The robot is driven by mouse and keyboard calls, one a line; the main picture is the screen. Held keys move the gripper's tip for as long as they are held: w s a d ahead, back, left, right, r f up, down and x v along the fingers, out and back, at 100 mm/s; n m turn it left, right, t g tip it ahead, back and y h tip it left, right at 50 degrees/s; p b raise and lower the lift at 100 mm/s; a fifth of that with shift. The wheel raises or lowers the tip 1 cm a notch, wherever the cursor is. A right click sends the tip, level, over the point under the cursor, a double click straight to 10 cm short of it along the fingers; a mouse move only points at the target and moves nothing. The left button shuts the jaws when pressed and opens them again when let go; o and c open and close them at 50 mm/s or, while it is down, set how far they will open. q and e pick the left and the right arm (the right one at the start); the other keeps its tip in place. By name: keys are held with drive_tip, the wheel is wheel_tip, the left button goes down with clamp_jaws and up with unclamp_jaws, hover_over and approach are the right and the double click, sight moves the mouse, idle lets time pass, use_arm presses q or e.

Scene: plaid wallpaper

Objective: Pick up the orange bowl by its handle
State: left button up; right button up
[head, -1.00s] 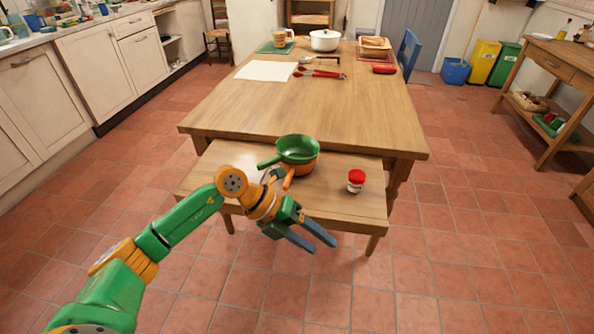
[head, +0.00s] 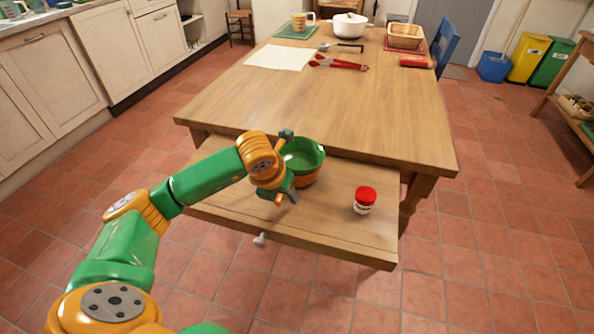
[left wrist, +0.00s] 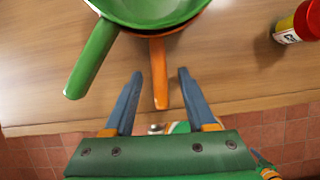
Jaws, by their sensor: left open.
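The orange bowl (head: 308,180) stands on the pulled-out drawer or lower board at the table's near end, with a green bowl (head: 303,156) nested in it. In the left wrist view the orange bowl's handle (left wrist: 158,75) points toward me, and the green bowl's handle (left wrist: 92,58) points down-left. My left gripper (left wrist: 160,74) is open, with one blue finger on each side of the orange handle. I cannot tell whether the fingers are level with it. In the head view, the left gripper (head: 287,190) is beside the bowls and hides the handles.
A red-lidded jar (head: 364,200) stands right of the bowls; it also shows in the left wrist view (left wrist: 299,22). The table (head: 330,110) rises behind, with red-handled tongs (head: 338,63), a white pot (head: 349,25) and a basket (head: 405,36) farther back.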

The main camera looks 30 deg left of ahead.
use_arm(q)
drive_tip(key=shift+w+f, duration=0.3)
drive_tip(key=shift+f, duration=0.25)
drive_tip(key=shift+s+r, duration=0.1)
clamp_jaws()
idle(0.9)
